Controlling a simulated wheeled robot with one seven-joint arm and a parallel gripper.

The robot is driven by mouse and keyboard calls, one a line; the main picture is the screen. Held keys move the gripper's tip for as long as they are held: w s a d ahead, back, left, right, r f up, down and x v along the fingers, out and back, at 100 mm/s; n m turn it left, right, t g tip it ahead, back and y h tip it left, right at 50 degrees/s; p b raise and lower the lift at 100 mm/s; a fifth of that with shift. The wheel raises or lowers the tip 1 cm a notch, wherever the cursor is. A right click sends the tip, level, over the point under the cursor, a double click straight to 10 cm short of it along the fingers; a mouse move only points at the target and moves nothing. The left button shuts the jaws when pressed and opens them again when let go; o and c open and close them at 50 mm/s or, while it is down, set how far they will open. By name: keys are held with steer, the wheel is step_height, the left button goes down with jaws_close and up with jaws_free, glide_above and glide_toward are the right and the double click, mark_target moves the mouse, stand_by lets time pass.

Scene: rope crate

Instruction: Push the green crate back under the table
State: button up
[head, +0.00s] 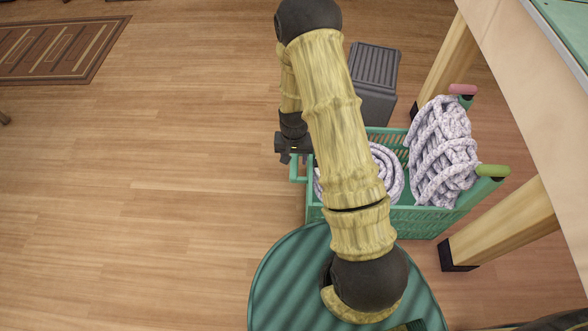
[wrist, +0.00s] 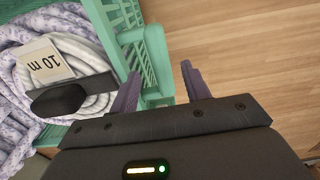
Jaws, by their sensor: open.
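The green crate (head: 425,222) stands on the floor beside the table (head: 530,110), its right end near the table legs and its left end out on the open floor.
Wooden table legs stand behind (head: 447,65) and in front (head: 500,230) of the crate's right part. A dark grey ribbed box (head: 375,75) stands just behind the crate. A brown rug (head: 60,50) lies far left. The floor left of the crate is clear.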

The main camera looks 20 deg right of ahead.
mark_target(294, 166)
step_height(294, 166, down, 5)
steer(key=shift+f+b, duration=0.15)
steer(key=shift+b, duration=0.85)
jaws_close()
